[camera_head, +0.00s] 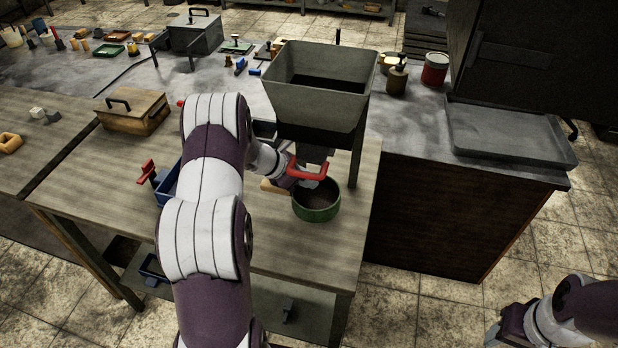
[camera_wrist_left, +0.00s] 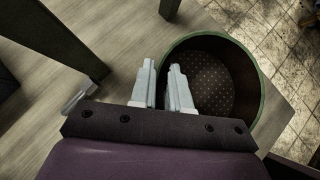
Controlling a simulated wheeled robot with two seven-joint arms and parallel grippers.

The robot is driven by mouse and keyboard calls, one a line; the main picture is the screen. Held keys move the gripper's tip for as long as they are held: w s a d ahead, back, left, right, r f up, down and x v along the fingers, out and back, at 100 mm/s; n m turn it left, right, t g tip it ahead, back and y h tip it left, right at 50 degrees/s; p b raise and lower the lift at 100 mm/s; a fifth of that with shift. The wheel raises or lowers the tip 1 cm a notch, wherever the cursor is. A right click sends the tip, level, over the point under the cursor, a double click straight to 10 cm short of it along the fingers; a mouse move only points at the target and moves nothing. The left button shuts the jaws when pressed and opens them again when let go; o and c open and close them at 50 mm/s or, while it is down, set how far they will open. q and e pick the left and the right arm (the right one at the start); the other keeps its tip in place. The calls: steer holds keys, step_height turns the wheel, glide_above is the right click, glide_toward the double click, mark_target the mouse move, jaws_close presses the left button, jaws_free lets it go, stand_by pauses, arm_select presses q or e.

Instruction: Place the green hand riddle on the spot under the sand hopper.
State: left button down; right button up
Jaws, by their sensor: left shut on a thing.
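The green hand riddle (camera_head: 318,212) is a round, open pan with a dark perforated bottom. It is in front of and below the sand hopper (camera_head: 318,103), a grey funnel bin on legs. I cannot tell whether it touches the table. In the left wrist view the riddle (camera_wrist_left: 262,88) fills the right side, with its near wall between the fingers. My left gripper (camera_wrist_left: 162,88) is shut on that wall. A red handle (camera_head: 308,173) shows above the riddle, near the hopper's outlet. My right gripper (camera_head: 498,334) is low at the bottom right, its jaws unclear.
The wooden table (camera_head: 100,190) holds a wooden box (camera_head: 134,112) and a blue tray (camera_head: 170,185), partly behind my left arm. The hopper's legs flank the space beneath it. A metal counter with a grey tray (camera_head: 505,132) and red tin (camera_head: 434,69) stands behind and right.

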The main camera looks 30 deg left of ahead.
arm_select(q)
steer(key=w, duration=0.2)
steer(key=shift+w+f+p, duration=0.3)
step_height(320, 180, down, 3)
steer(key=shift+s+a+r+p, duration=0.1)
steer(key=shift+s+p, duration=0.05)
steer(key=shift+p, duration=0.15)
steer(key=shift+s+a, duration=0.1)
steer(key=shift+f, duration=0.3)
steer(key=c, duration=1.1)
jaws_free()
steer(key=shift+r, duration=0.25)
steer(key=shift+s+a+r, duration=0.15)
steer(key=shift+r, duration=0.05)
steer(key=b+v, duration=0.2)
steer(key=v, duration=0.9)
steer(key=shift+s+r, duration=0.1)
arm_select(e)
steer(key=shift+w+d+f, duration=0.1)
steer(key=shift+w+f, duration=0.1)
steer(key=shift+f, duration=0.15)
